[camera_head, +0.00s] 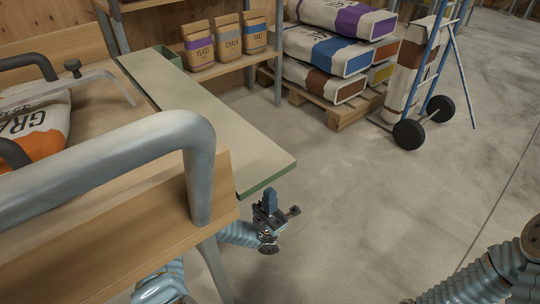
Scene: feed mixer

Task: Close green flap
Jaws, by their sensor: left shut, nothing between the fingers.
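The green flap (205,115) is a long, pale green panel with a darker green edge. It stands out roughly level from the right side of the wooden bench or mixer. My left gripper (271,203) is shut and empty, just below and beyond the flap's near right corner. I cannot tell whether it touches the flap. My right arm (490,278) comes in at the bottom right, and its gripper is out of the picture.
A thick grey rail (110,150) crosses the near left. A feed bag (35,125) lies behind it. Small bags stand on a wooden shelf (225,68). Stacked sacks on a pallet (350,114) and a blue hand truck (432,60) are farther back. The floor (370,210) at right is clear.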

